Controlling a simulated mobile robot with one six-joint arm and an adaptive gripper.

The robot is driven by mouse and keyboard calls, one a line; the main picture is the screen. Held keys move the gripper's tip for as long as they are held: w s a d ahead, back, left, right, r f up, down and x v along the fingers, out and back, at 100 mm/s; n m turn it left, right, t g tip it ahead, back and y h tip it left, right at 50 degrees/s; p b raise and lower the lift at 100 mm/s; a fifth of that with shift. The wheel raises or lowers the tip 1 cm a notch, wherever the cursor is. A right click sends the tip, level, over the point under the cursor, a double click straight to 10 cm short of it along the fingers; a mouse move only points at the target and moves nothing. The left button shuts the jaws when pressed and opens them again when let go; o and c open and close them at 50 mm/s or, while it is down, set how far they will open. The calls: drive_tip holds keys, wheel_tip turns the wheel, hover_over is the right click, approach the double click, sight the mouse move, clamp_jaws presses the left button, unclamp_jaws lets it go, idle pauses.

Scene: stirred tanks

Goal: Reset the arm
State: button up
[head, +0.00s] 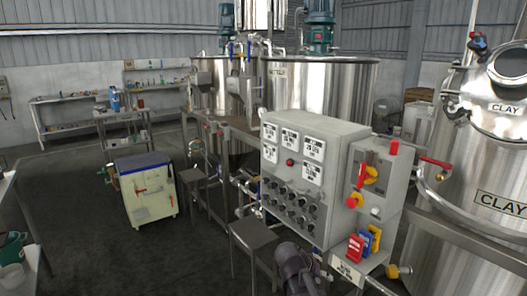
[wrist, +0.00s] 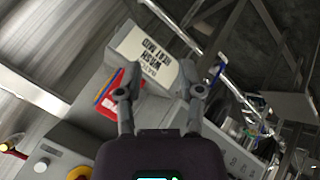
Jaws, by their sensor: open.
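My gripper (wrist: 160,93) shows in the wrist view with its two fingers spread apart and nothing between them. Beyond the fingers is a white sign plate (wrist: 150,58) with black lettering, and a red card (wrist: 120,90) partly hidden by the left finger. In the head view a dark shape (head: 297,268) at the bottom edge looks like part of my arm; the fingertips cannot be made out there. It is in front of the grey control cabinet (head: 338,150), left of the white sign plate (head: 347,273).
Red (head: 355,248), blue (head: 366,241) and yellow cards stand by the cabinet. A steel clay tank (head: 465,175) is at right, a small stool (head: 253,235) left of the cabinet. A white cart (head: 148,192) stands farther left. Open floor lies around the cart.

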drive_tip(key=shift+s+a+f+n+g+y, duration=0.7)
drive_tip(key=shift+s+f+n+g+y, duration=1.25)
drive_tip(key=shift+s+y, duration=2.8)
wheel_tip(320, 180, up, 12)
drive_tip(key=s+t+h+p, duration=0.1)
drive_tip(key=p, duration=1.2)
drive_tip(key=shift+s+r+m+h, duration=0.25)
drive_tip(key=shift+m+h, duration=0.1)
drive_tip(key=shift+m, duration=0.1)
drive_tip(key=shift+f, duration=0.1)
